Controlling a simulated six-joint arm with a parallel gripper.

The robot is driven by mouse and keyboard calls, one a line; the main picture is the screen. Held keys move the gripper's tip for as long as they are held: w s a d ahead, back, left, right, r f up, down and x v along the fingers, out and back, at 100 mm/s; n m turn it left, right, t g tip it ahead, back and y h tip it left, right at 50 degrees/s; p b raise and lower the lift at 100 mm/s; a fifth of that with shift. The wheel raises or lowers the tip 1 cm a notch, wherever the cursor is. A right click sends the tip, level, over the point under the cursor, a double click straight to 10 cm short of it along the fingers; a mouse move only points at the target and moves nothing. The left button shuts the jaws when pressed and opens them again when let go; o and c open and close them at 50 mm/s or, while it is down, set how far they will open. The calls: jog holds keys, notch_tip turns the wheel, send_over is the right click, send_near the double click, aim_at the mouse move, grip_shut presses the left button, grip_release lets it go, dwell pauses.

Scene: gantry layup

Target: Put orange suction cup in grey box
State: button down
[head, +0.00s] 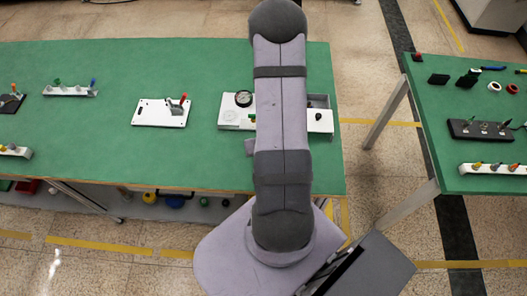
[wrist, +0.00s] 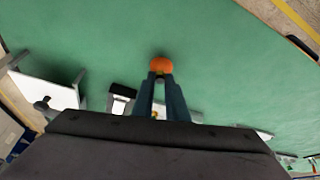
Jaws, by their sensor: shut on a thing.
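An orange suction cup (wrist: 161,65) shows in the wrist view at the tips of my gripper (wrist: 162,80). The two dark fingers are shut on it, and green table surface lies behind it. In the head view my arm hides the gripper and the cup. A grey open compartment (head: 318,101), possibly the grey box, shows just right of my arm at the end of a white panel. My arm covers part of it. I cannot tell the cup's height above the table.
The white panel (head: 231,116) with a round gauge (head: 243,98) lies partly under my arm. A white plate with a red-handled clamp (head: 183,104) lies to the left. A second green table (head: 446,95) with tools stands right, across a gap. Green surface between the left fixtures is clear.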

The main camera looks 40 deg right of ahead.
notch_tip(320, 180, up, 9)
dwell(0.5)
